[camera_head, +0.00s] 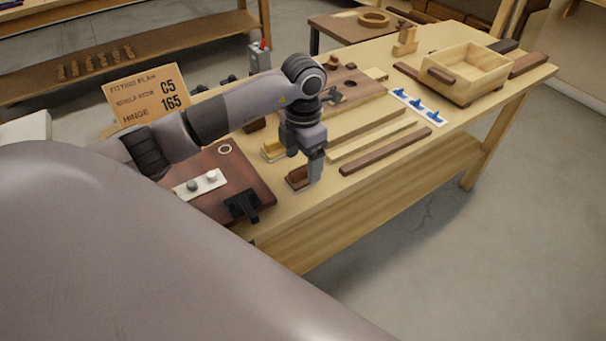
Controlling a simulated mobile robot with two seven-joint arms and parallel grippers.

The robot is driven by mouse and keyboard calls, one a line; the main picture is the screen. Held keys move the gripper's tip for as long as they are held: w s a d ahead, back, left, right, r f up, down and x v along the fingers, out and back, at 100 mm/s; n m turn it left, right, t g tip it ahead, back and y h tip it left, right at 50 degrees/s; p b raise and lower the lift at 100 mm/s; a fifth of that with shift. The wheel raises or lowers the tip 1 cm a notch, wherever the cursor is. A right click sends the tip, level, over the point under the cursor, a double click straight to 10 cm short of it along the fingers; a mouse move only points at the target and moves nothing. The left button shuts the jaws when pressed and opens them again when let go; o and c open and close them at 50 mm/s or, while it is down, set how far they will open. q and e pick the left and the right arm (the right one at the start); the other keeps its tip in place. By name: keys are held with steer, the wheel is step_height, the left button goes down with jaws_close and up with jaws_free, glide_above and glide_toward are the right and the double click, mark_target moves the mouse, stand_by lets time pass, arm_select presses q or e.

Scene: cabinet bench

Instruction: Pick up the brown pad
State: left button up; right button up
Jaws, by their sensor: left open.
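A small brown block-like pad (295,181) lies on the bench top near its front edge, in the middle of the head view. My left gripper (314,176) points down right at the pad, at its right side in the picture, and hides part of it. The gripper is open. I cannot tell whether its fingers touch the pad or stand around it. My right gripper is not in view.
A tan block (272,151) lies just behind the pad. A dark board (240,172) with a white strip (200,184) and a black bracket (242,206) is to the left. Wood strips (385,151) and a wooden box (470,88) lie to the right. A sign (148,95) stands behind.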

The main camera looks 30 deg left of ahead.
mark_target(301, 169)
arm_select(q)
steer(key=f, duration=0.5)
steer(key=shift+a+p, duration=0.3)
steer(key=shift+a, duration=0.05)
steer(key=c, duration=1.1)
steer(key=shift+c, duration=0.2)
steer(key=shift+r, duration=0.2)
step_height(301, 169, up, 20)
steer(key=shift+f, duration=0.15)
steer(key=o, duration=0.5)
steer(key=c, duration=0.7)
